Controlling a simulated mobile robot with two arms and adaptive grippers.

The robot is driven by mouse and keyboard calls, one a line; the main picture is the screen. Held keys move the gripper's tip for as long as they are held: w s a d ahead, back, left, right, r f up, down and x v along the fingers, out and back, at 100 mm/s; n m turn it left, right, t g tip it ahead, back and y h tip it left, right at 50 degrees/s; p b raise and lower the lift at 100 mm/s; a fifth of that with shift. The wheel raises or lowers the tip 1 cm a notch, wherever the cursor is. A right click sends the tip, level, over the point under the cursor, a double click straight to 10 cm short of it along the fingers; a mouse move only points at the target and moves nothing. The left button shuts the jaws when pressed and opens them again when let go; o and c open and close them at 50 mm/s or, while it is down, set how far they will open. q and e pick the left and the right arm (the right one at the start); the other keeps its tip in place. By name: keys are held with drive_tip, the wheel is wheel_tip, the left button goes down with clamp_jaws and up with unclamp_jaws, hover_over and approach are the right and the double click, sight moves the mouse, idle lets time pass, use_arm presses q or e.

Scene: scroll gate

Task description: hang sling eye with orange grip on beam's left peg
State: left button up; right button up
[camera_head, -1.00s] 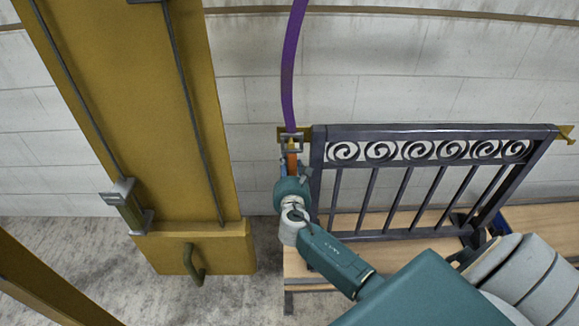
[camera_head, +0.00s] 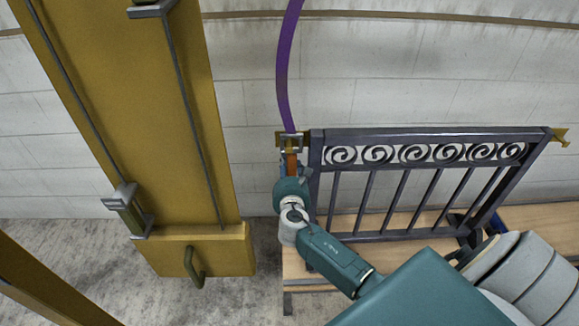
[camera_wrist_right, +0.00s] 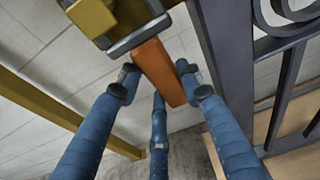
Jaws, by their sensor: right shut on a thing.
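The purple sling (camera_head: 283,75) hangs from the top of the head view down to a grey metal eye (camera_head: 291,143). Below the eye is the orange grip (camera_head: 291,164), which also shows in the wrist view (camera_wrist_right: 160,72). My right gripper (camera_head: 291,174) is shut on the orange grip, with its blue fingers (camera_wrist_right: 158,82) around it. The yellow left peg (camera_head: 281,139) is at the gate's upper left, right by the eye. In the wrist view a yellow block (camera_wrist_right: 92,18) touches or overlaps the eye (camera_wrist_right: 137,32); I cannot tell whether the eye is around it. My left gripper is not in view.
A dark scrollwork gate (camera_head: 415,153) stands close to the right of my gripper, over a wooden bench top (camera_head: 300,265). The yellow right peg (camera_head: 560,136) is at its far end. A large yellow column (camera_head: 120,110) with a green handle (camera_head: 194,268) stands to the left.

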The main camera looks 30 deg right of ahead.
drive_tip(key=shift+f+p+v, duration=0.2)
drive_tip(key=shift+p+v, duration=0.25)
drive_tip(key=shift+v, duration=0.7)
drive_tip(key=shift+f+p+v, duration=0.2)
drive_tip(key=shift+p+v, duration=0.2)
drive_tip(key=shift+v, duration=0.75)
drive_tip(key=shift+f+p+v, duration=0.25)
drive_tip(key=shift+p+v, duration=0.05)
drive_tip(key=shift+v, duration=0.85)
drive_tip(key=v, duration=0.2)
drive_tip(key=f+p+v, duration=0.1)
drive_tip(key=v, duration=0.2)
drive_tip(key=shift+s+a, duration=0.1)
drive_tip(key=shift+f, duration=0.1)
